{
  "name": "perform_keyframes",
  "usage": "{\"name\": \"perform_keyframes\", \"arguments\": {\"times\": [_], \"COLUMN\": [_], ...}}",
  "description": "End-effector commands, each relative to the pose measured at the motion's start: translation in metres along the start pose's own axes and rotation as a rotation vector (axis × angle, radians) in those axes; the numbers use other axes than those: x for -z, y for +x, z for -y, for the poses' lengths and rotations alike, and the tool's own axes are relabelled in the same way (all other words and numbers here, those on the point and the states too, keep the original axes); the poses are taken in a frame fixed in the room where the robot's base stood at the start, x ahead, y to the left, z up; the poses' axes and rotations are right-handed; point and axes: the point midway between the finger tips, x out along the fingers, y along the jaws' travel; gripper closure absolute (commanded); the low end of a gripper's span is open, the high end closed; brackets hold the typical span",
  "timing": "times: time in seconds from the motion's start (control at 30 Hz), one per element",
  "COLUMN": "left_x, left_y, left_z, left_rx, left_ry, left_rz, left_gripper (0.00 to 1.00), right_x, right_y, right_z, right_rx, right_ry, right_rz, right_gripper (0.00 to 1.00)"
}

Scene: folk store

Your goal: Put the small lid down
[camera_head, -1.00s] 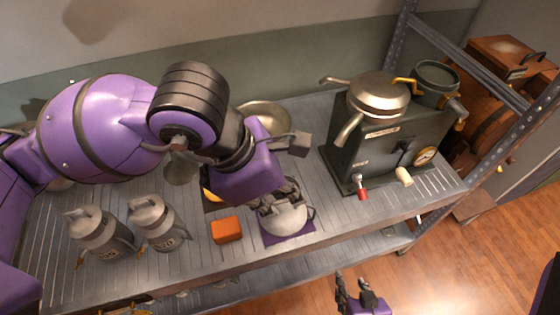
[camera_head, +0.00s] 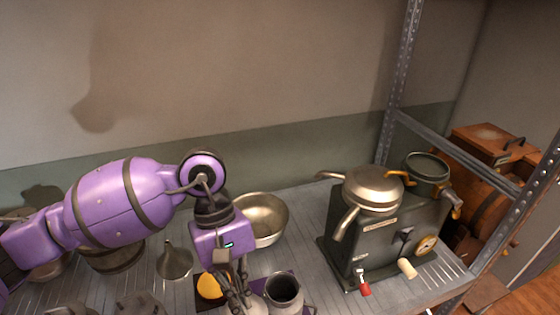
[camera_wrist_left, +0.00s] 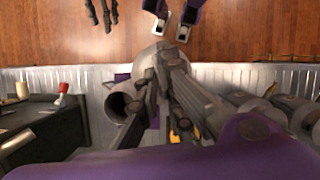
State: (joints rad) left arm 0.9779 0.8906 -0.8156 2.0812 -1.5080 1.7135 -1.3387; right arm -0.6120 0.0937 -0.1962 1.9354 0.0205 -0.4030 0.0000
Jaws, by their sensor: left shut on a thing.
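My left gripper (camera_head: 240,300) is shut on the small lid (camera_wrist_left: 148,55), a pale grey rounded piece, at the front of the shelf. The lid is partly hidden by the fingers, and its lower side cannot be seen. An open grey metal can (camera_head: 285,290) stands right beside the gripper; its dark mouth also shows in the left wrist view (camera_wrist_left: 120,101). A purple mat (camera_head: 262,284) shows around the can. My right gripper (camera_wrist_left: 101,14) is at the top of the left wrist view, over the wooden floor, with its dark fingers apart and empty.
A dark machine (camera_head: 385,240) with a lidded pan (camera_head: 373,188) stands to the right. A metal bowl (camera_head: 262,216) and a funnel (camera_head: 174,262) stand behind and left of the gripper. A yellow-orange thing (camera_head: 210,287) lies close left. Bare shelf (camera_head: 312,225) shows between bowl and machine.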

Motion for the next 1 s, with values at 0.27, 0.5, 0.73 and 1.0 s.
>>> {"name": "perform_keyframes", "arguments": {"times": [0.27,0.5,0.73,1.0], "left_x": [0.052,0.092,0.095,0.094], "left_y": [-0.021,-0.052,-0.060,-0.060], "left_z": [0.031,0.051,0.049,0.049], "left_rx": [0.183,0.194,0.192,0.191], "left_ry": [0.430,0.467,0.465,0.466], "left_rz": [-0.006,-0.006,-0.006,-0.006], "left_gripper": [1.00,1.00,1.00,1.00], "right_x": [-0.005,-0.007,-0.005,-0.002], "right_y": [0.001,0.001,0.001,0.000], "right_z": [0.000,0.000,0.001,0.001], "right_rx": [0.000,0.000,0.002,0.002], "right_ry": [0.000,0.000,0.001,0.000], "right_rz": [0.010,0.013,0.011,0.004], "right_gripper": [0.60,0.60,0.60,0.60]}}
